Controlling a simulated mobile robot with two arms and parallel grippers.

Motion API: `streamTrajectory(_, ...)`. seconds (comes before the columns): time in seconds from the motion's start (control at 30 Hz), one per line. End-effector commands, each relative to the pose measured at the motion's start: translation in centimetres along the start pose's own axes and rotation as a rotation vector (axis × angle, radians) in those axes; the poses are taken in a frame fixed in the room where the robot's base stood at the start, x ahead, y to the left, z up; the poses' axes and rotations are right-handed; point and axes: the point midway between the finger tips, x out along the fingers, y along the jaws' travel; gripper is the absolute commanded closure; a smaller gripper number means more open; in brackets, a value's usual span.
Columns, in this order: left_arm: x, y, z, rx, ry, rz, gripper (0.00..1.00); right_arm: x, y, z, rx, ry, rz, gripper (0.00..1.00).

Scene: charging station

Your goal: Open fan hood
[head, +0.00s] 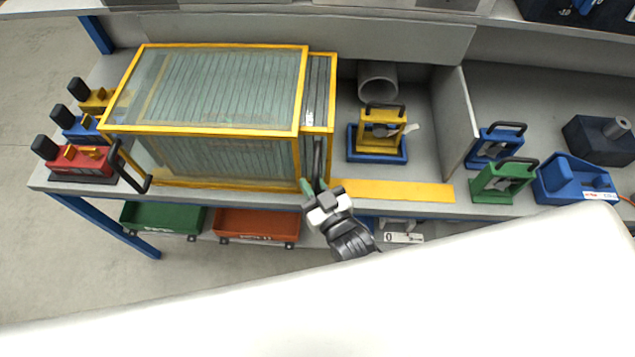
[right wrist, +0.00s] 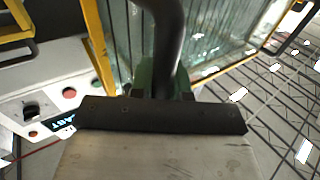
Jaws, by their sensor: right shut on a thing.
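The fan hood (head: 215,133) is a yellow-framed box with clear panels on the grey bench. A narrower yellow-framed section (head: 331,70) shows at its right end. One black handle (head: 127,166) is at its front left and another black handle (head: 318,150) at its front right. My right gripper (head: 314,186) is shut on the lower part of the right handle. The right wrist view shows the black handle bar (right wrist: 168,45) running down between the green fingertips (right wrist: 164,82). The fingers' grip is partly hidden by the gripper body. My left gripper is not in view.
Right of the hood are a yellow strip (head: 395,191) on the bench edge, a yellow device on a blue base (head: 378,156), and a grey pipe (head: 378,80). Red, blue and yellow units (head: 78,160) stand left. Green (head: 160,217) and red (head: 256,224) trays sit below.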

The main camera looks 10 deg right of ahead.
Motion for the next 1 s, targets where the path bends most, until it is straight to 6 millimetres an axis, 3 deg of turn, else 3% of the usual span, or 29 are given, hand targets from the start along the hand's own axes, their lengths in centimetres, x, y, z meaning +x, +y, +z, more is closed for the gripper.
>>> streamTrajectory(0.27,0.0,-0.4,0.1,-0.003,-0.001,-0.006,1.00,0.0,0.0,0.0,0.000,0.003,-0.001,1.00)
streamTrajectory(0.3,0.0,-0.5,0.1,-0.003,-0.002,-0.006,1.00,0.0,0.0,0.0,0.000,0.003,-0.001,0.80)
streamTrajectory(0.47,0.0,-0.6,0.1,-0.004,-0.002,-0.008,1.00,0.0,0.0,0.0,0.000,0.002,0.000,0.58)
streamTrajectory(0.77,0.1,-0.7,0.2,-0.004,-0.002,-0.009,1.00,-0.2,0.0,0.1,0.000,0.000,0.000,0.58)
streamTrajectory(1.0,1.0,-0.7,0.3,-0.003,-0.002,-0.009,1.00,-3.8,0.0,0.3,0.001,-0.002,-0.001,0.58)
